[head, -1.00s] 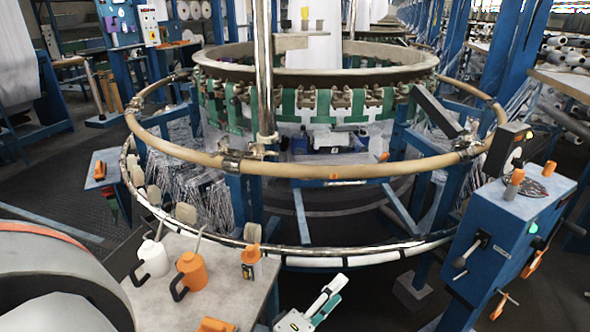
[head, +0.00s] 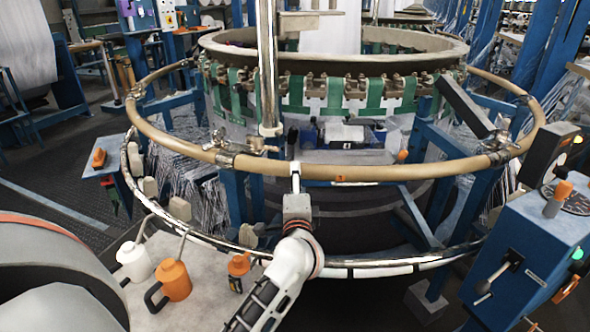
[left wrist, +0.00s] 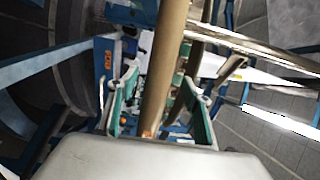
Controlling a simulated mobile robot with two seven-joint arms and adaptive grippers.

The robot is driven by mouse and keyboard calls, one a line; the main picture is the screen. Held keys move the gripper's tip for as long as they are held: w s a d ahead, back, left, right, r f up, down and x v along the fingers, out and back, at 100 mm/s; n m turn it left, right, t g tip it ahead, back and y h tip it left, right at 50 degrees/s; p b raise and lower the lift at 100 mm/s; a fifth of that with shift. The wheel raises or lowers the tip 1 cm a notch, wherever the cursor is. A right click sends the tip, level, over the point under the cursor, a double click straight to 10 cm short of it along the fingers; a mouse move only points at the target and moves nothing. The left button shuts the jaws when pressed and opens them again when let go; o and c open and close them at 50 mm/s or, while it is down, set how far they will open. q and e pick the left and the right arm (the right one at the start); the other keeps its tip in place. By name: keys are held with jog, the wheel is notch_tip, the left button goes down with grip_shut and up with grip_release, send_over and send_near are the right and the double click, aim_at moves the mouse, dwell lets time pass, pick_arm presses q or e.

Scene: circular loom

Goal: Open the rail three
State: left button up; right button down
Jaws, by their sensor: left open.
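The tan tubular ring around the loom has a front rail section (head: 400,173) between a left clamp joint (head: 235,150) and a right clamp joint (head: 497,147). No number on the rail is readable. My left gripper (head: 295,174) is at this front section, right of the left clamp. In the left wrist view, the rail (left wrist: 168,60) runs between the two green-padded fingers of my left gripper (left wrist: 161,88), which are apart. I cannot tell whether either finger touches it. The rail's ends still appear joined at the clamps. My right gripper is not in view.
A blue control box (head: 535,240) stands at right.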

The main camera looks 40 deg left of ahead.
pick_arm(q)
jog(key=shift+x, duration=2.75)
grip_shut()
jog(key=shift+r, duration=0.1)
